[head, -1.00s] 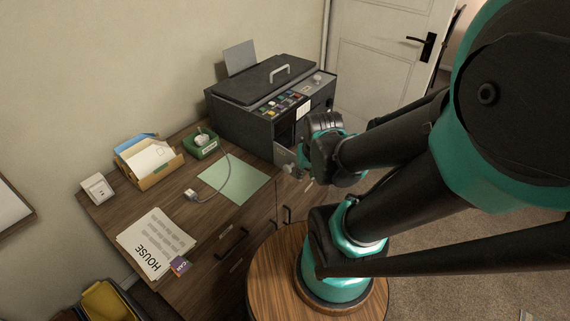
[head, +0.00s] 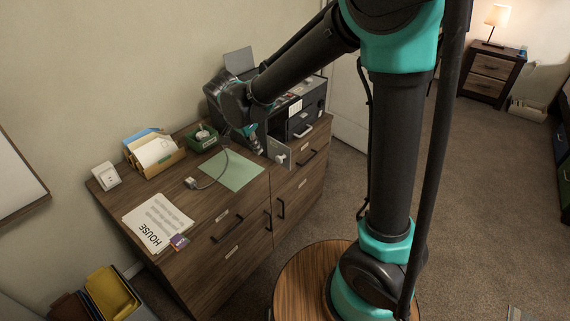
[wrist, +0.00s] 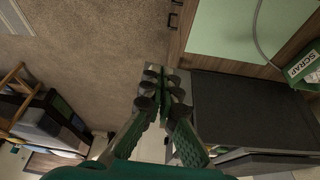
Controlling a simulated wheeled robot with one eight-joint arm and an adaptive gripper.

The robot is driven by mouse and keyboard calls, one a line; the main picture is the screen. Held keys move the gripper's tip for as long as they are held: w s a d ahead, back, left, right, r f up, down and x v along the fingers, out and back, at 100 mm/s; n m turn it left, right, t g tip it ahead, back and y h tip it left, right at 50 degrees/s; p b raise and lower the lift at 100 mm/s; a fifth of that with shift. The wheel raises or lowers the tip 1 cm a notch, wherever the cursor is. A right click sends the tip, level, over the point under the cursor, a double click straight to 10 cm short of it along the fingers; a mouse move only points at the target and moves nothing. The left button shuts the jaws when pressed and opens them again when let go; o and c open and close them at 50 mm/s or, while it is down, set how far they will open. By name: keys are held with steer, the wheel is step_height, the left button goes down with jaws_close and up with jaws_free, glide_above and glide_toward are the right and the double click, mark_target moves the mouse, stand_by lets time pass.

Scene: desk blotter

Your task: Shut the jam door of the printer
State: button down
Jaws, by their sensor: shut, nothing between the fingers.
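The dark printer (head: 308,112) stands on the far right end of the desk, partly hidden behind my arm. Its jam door, a grey panel with a pale knob (head: 280,153), stands open, sticking out from the printer's front. My gripper (head: 254,145) is shut and empty, by the printer's left side and close to the door's left face. I cannot tell whether they touch. In the wrist view my closed fingers (wrist: 160,92) are beside the dark printer body (wrist: 240,108). A small grey panel (wrist: 184,78), probably the door, shows partly behind the fingertips.
A green blotter (head: 231,171) with a grey cable lies left of the printer. A green scrap box (head: 203,142), a letter tray (head: 158,153) and papers (head: 158,222) are also on the desk (head: 205,205). Open carpet (head: 470,190) lies to the right.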

steer(key=w+d+f, duration=0.5)
steer(key=f, duration=0.4)
steer(key=shift+w+f, duration=0.15)
steer(key=shift+d, duration=0.15)
stand_by(0.4)
